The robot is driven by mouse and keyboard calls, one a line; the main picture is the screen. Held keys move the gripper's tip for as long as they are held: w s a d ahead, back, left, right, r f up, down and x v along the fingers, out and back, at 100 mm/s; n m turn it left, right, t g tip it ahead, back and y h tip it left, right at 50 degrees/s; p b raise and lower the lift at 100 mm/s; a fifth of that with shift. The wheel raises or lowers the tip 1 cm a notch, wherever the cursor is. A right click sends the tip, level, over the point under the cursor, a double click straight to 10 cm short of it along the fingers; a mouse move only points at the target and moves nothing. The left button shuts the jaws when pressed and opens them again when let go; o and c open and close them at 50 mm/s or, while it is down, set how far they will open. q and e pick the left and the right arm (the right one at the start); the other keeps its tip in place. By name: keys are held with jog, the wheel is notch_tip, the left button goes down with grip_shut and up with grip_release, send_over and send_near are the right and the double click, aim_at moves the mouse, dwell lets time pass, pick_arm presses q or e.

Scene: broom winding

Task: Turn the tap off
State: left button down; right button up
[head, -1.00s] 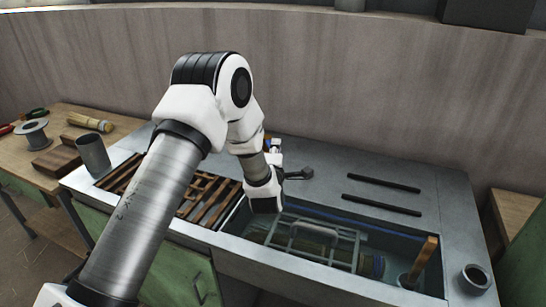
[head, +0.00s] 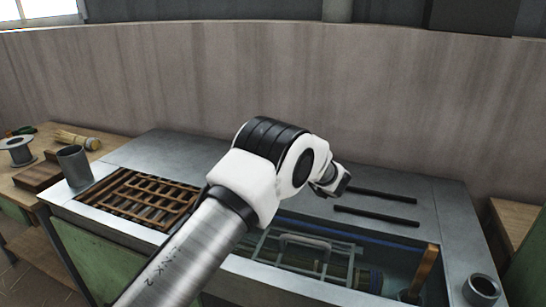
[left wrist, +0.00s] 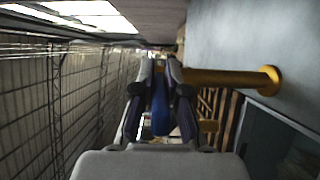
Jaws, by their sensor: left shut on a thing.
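The tap shows in the left wrist view as a brass pipe (left wrist: 230,78) with a round flange on a grey surface. A blue handle (left wrist: 160,108) lies between the fingers of my left gripper (left wrist: 160,78), which is shut on it. In the head view my left arm crosses the middle of the picture and covers the tap. Its wrist end points right, above the metal counter, and I cannot make out the fingertips there. My right gripper is not in view.
A sunken basin (head: 395,262) in the counter holds a metal frame (head: 300,245) and a wooden-handled tool (head: 424,268). A wooden slatted rack (head: 140,200) lies to its left. Two dark bars (head: 376,216) lie behind the basin. A metal cup (head: 74,165) stands at the left.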

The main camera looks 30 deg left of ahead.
pick_arm(q)
jog(key=shift+w+n+g, duration=0.25)
jog(key=shift+n+g, duration=0.15)
jog(key=shift+g, duration=0.2)
jog(key=shift+a, duration=0.1)
jog(key=c, duration=1.2)
grip_release()
jog(key=shift+a, duration=0.1)
jog(key=v, duration=1.2)
jog(key=shift+w+f, duration=0.15)
jog(key=shift+f, duration=0.05)
